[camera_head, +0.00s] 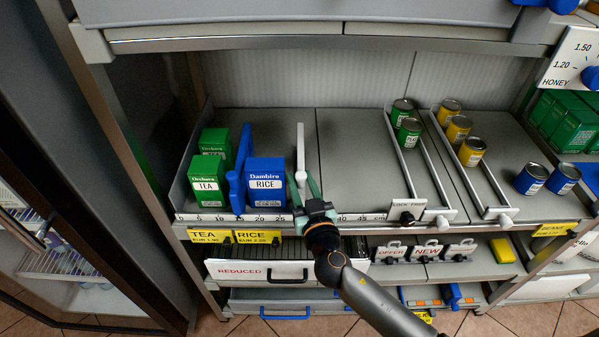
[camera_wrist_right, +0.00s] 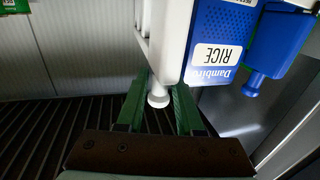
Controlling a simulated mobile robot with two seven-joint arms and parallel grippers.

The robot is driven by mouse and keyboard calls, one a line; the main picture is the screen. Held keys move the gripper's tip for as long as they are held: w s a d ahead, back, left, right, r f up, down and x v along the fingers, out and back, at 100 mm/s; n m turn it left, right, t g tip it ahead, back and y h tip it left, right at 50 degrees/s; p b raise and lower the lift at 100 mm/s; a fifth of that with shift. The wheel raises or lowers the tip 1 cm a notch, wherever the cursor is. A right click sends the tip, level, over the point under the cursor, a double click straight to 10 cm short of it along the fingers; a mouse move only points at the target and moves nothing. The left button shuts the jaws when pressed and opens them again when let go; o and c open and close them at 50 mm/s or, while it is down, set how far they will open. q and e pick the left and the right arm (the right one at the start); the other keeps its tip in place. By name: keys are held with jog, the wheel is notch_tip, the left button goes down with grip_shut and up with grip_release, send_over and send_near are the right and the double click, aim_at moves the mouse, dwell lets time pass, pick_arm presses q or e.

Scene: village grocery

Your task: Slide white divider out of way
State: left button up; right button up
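The white divider (camera_head: 300,150) stands upright on the shelf, running front to back, just right of the blue rice box (camera_head: 266,184). In the right wrist view its white front knob (camera_wrist_right: 158,97) hangs between my green fingers. My right gripper (camera_head: 306,182) reaches up from the front edge. Its fingers (camera_wrist_right: 160,105) are apart, one on either side of the knob; I cannot tell whether they touch it. The rice box also shows beside the divider in the right wrist view (camera_wrist_right: 222,45). My left gripper is not in view.
A blue divider (camera_head: 240,165) separates green tea boxes (camera_head: 208,180) from the rice. Bare shelf (camera_head: 350,160) lies right of the white divider, up to a grey divider (camera_head: 401,168) beside green cans (camera_head: 409,132). A ruler strip (camera_head: 350,217) lines the shelf front.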

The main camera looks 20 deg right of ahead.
grip_shut()
dwell(0.3)
jog(key=shift+r, duration=0.1)
dwell(1.1)
